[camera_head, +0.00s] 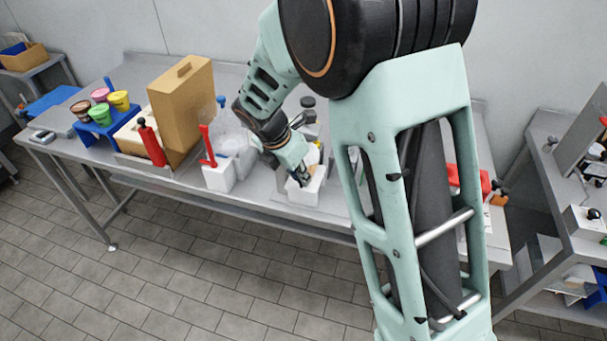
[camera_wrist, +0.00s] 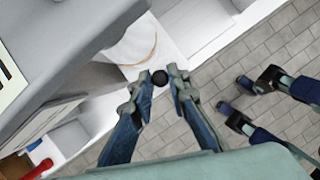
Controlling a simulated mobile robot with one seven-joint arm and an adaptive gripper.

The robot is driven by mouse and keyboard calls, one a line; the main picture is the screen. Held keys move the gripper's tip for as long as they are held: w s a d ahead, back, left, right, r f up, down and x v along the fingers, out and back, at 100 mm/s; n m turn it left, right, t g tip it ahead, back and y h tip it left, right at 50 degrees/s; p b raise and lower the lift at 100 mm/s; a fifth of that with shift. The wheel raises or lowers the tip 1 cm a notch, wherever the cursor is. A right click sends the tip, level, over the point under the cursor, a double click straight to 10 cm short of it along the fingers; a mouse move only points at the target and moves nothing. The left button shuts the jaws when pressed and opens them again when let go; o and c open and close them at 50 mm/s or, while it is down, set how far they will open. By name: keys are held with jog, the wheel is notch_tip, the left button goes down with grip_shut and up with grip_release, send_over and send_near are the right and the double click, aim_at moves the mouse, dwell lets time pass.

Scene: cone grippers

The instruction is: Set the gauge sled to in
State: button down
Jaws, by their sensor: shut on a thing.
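My gripper (camera_head: 303,178) reaches down to a white box-like fixture (camera_head: 308,196) near the front edge of the steel table. I take the knob to be the gauge sled's handle; the sled's body, marks and position cannot be made out. In the head view my arm and fingers hide the knob.
Left of my gripper stand a white holder (camera_head: 218,178) with a red-handled tool, a red bottle (camera_head: 151,144) and a tall tan board (camera_head: 182,105). Several coloured cups fill a blue rack (camera_head: 102,130). A second table (camera_head: 560,165) is at right. Floor in front is open.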

jog(key=shift+w+a+r, duration=0.1)
jog(key=shift+a, duration=0.2)
jog(key=c, duration=1.9)
grip_release()
jog(key=v, duration=1.2)
